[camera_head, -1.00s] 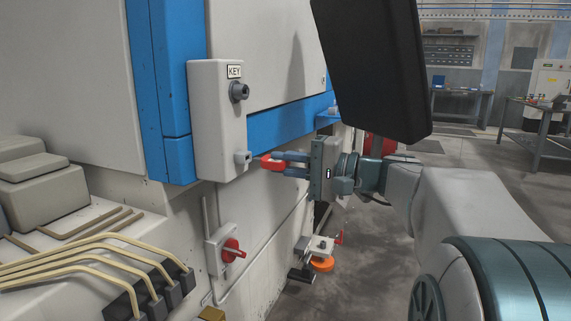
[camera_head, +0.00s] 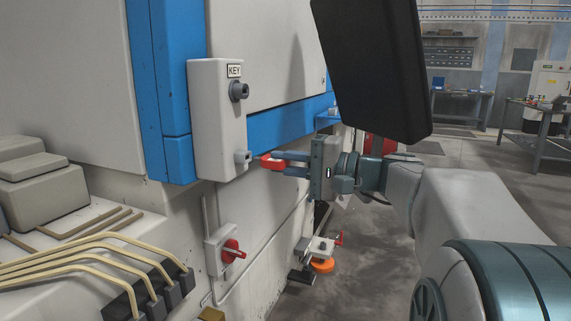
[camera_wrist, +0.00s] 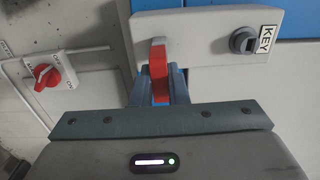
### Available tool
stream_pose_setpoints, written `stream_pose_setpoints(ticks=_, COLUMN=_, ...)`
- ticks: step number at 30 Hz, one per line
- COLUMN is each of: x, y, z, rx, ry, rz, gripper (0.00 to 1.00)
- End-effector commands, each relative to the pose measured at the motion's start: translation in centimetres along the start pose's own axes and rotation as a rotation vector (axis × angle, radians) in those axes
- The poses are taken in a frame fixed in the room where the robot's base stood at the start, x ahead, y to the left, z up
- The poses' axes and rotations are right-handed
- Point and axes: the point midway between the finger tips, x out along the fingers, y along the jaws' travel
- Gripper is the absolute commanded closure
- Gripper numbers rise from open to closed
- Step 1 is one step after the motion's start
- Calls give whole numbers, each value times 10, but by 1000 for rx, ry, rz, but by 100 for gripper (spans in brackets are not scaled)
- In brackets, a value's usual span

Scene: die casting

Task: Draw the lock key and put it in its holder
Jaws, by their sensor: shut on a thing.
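The red key (camera_head: 268,162) is between the fingers of my gripper (camera_head: 284,164), which is shut on it. The key's far end points at the small grey fitting (camera_head: 243,158) low on the white box (camera_head: 215,120). I cannot tell whether the key touches that fitting or sits in it. Above it, a dark round lock (camera_head: 239,91) sticks out under a KEY label. In the wrist view the red key (camera_wrist: 159,70) stands upright between my fingers, and the lock (camera_wrist: 243,42) shows an empty slot.
A red rotary switch (camera_head: 232,250) is on the machine wall below the box. A bracket with an orange disc (camera_head: 322,265) stands low to its right. Yellowish pipes (camera_head: 80,245) run at the lower left. Open floor lies to the right.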

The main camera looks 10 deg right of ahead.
Motion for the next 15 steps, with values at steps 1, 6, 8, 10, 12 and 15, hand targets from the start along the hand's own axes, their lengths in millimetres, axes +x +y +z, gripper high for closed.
stream_pose_setpoints(ticks=1, x=0, y=0, z=0, rx=-1, ry=0, rz=0, gripper=100)
stream_pose_setpoints(ticks=6, x=0, y=0, z=0, rx=0, ry=0, rz=0, gripper=100)
stream_pose_setpoints(ticks=8, x=0, y=0, z=0, rx=0, ry=0, rz=0, gripper=100)
stream_pose_setpoints(ticks=10, x=0, y=0, z=0, rx=0, ry=0, rz=0, gripper=100)
stream_pose_setpoints(ticks=12, x=1, y=0, z=0, rx=0, ry=0, rz=0, gripper=100)
stream_pose_setpoints(ticks=15, x=3, y=0, z=0, rx=0, ry=0, rz=0, gripper=100)
